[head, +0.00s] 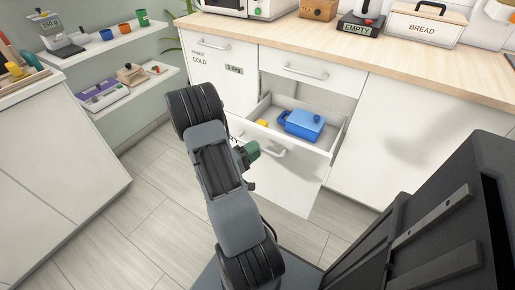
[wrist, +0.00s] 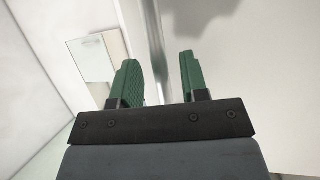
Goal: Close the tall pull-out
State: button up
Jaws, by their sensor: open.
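The tall pull-out (head: 285,180) is a deep white drawer under a shallower one, and it stands open. Its bar handle (head: 268,150) runs across the front. Inside lie a blue lidded pot (head: 303,123) and a small yellow thing (head: 262,123). My gripper (head: 250,153) is at the left end of the handle, with green fingers. In the wrist view my gripper (wrist: 160,78) is open, its two fingers apart. A grey, shiny strip (wrist: 156,40) shows between and beyond them; I cannot tell whether they touch it.
A shut shallow drawer (head: 312,70) sits above, and a cabinet door marked COLD (head: 213,70) is to the left. A wood counter (head: 370,55) holds a bread box (head: 424,25). White shelves (head: 125,95) stand at the left. Floor (head: 155,200) is clear left of my arm.

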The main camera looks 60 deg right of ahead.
jog(key=shift+x, duration=0.95)
jog(key=shift+c, duration=0.2)
grip_shut()
